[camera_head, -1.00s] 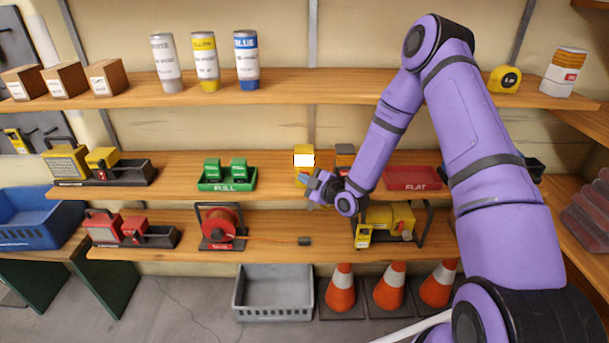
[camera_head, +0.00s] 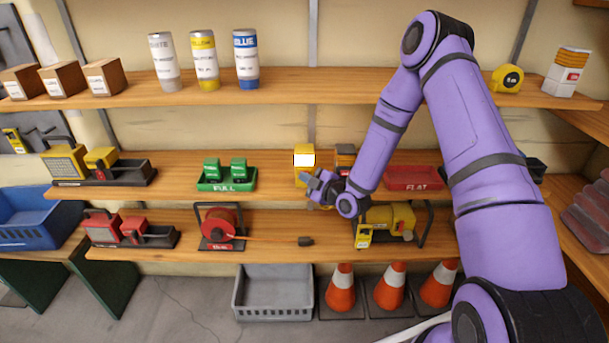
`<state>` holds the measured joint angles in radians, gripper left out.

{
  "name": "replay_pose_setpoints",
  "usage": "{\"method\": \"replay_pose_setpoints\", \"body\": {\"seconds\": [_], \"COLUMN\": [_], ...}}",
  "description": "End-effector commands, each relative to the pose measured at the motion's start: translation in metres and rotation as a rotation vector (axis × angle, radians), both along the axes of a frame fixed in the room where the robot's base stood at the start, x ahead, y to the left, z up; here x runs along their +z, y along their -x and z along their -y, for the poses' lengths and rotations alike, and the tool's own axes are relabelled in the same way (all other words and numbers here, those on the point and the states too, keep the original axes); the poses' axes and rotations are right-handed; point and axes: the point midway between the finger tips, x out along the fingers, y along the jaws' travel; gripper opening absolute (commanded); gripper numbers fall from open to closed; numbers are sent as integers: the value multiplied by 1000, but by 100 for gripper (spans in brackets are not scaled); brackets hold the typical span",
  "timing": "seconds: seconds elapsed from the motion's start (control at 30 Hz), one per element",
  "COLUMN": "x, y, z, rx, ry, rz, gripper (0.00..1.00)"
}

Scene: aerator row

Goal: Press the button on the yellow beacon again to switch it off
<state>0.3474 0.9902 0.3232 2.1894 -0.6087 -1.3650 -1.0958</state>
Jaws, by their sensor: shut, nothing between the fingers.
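The yellow beacon (camera_head: 304,152) stands upright on the middle shelf, near the center of the view. Its front panel is bright white and looks lit. My gripper (camera_head: 310,184) is shut and empty, just in front of the beacon's lower part. The fingers cover part of the beacon's lower front, so the button is hidden. I cannot tell whether the fingertips touch the beacon.
A dark and orange device (camera_head: 344,153) stands just right of the beacon, partly behind my arm. A green FULL tray (camera_head: 226,186) sits to the left and a red FLAT tray (camera_head: 412,178) to the right. The shelf between green tray and beacon is clear.

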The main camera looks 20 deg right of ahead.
Motion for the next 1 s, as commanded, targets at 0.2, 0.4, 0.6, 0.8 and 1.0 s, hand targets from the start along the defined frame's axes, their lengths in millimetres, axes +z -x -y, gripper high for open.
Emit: {"method": "replay_pose_setpoints", "body": {"seconds": [0.2,0.4,0.6,0.8,1.0], "x": [-3,-4,-4,-4,-4], "y": [21,38,45,45,45], "z": [-9,-15,-17,-17,-18], "rx": [6,7,6,7,7], "ry": [-3,-5,-5,-6,-6], "rz": [-10,-15,-15,-16,-17], "gripper": [0,0,0,0,0]}}
